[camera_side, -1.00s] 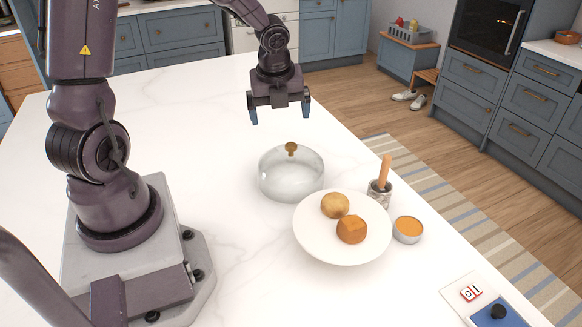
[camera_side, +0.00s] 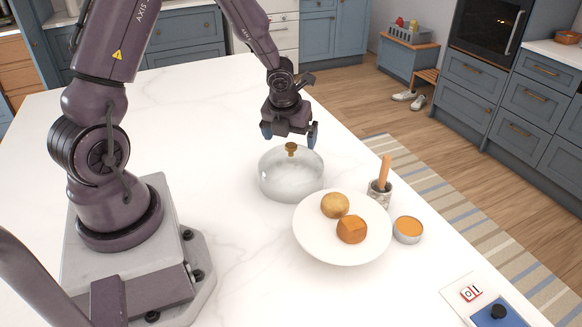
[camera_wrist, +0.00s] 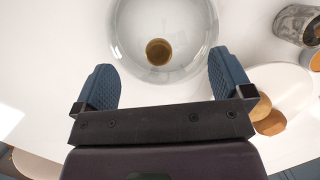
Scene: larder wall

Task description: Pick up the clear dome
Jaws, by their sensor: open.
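The clear dome (camera_side: 291,176) stands on the white counter, with a brass knob (camera_side: 291,148) on its top. In the wrist view the dome (camera_wrist: 190,30) is at the top centre and its knob (camera_wrist: 159,51) shows ahead of and between the fingers. My gripper (camera_side: 290,137) is open, with blue fingertips, just above the dome near knob height. It also shows open in the wrist view (camera_wrist: 165,85), with nothing between the fingers. I cannot tell from these views whether a finger touches the dome.
A white plate (camera_side: 320,245) with a round roll (camera_side: 335,205) and an orange-brown piece (camera_side: 351,230) is close in front of the dome. A mortar with pestle (camera_side: 380,190) and a small orange-filled bowl (camera_side: 408,230) stand right of it. The counter left of the dome is clear.

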